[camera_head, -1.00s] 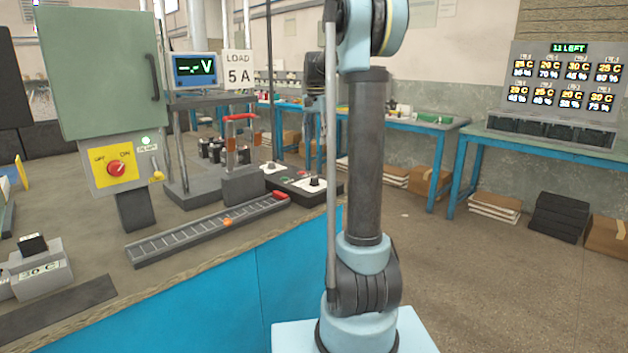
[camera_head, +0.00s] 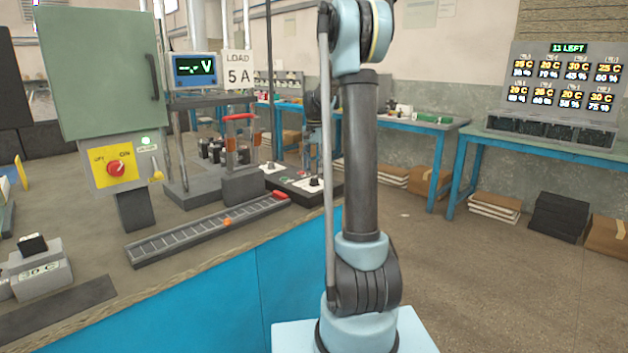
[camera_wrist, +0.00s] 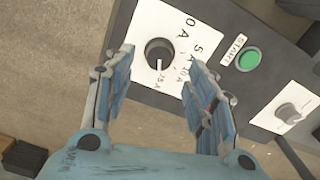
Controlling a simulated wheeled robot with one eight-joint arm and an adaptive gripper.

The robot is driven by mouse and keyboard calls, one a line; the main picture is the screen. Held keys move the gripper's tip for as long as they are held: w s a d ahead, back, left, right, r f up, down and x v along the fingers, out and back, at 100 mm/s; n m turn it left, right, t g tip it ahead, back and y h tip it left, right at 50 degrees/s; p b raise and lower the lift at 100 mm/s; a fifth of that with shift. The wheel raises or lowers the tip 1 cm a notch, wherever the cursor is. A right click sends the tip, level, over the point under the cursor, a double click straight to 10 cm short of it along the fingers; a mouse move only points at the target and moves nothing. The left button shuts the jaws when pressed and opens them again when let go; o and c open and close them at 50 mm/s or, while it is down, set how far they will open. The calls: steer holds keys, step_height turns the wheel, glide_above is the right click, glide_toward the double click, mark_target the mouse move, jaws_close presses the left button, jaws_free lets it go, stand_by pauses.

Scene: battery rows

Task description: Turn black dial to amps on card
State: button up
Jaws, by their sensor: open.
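The black dial (camera_wrist: 158,53) sits on a white plate marked 0 A, 5 A, 10 A and 15 A in the wrist view. Its white pointer line faces down in that picture, towards the 15 A mark. The dial also shows in the head view (camera_head: 314,182), at the right end of the dark control box. The card (camera_head: 238,76) reads LOAD 5 A. My gripper (camera_wrist: 163,70) is open and empty above the plate, with the dial showing between its fingers. Contact with the dial cannot be made out.
A green START button (camera_wrist: 249,59) and another knob (camera_wrist: 290,113) sit on the same box. A dark ladder-like rail (camera_head: 205,230) with a red end lies on the bench before it. A green cabinet with a yellow switch (camera_head: 116,168) stands left. The display (camera_head: 195,69) shows dashes and V.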

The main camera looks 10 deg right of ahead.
mark_target(314, 178)
steer(key=shift+f, duration=2.75)
steer(key=c, duration=1.1)
